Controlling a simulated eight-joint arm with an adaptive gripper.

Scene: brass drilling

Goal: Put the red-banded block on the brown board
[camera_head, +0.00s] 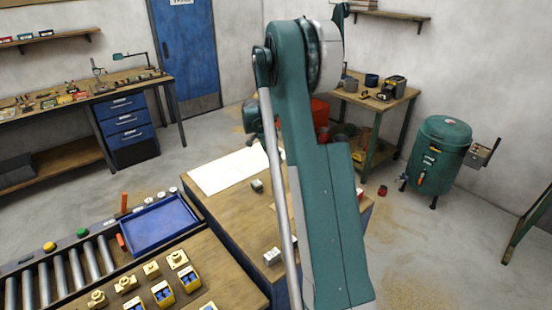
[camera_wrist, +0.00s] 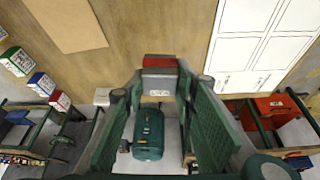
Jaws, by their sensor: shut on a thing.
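A block with a red band (camera_wrist: 160,62) and a pale lower part sits between the fingertips of my gripper (camera_wrist: 160,84) in the wrist view. My gripper is shut on this block, above the wooden bench top. The brown board (camera_wrist: 66,24) lies flat on the bench at the upper left of the wrist view, apart from the gripper and block. In the head view my arm hides the gripper and the held block, and most of the board's area.
A white sheet with outlined panels (camera_wrist: 262,38) lies on the bench at right; it also shows in the head view (camera_head: 235,172). Blocks with green (camera_wrist: 13,61), blue (camera_wrist: 41,84) and red (camera_wrist: 59,101) faces stand at left. Bare bench top (camera_wrist: 150,25) separates board and sheet.

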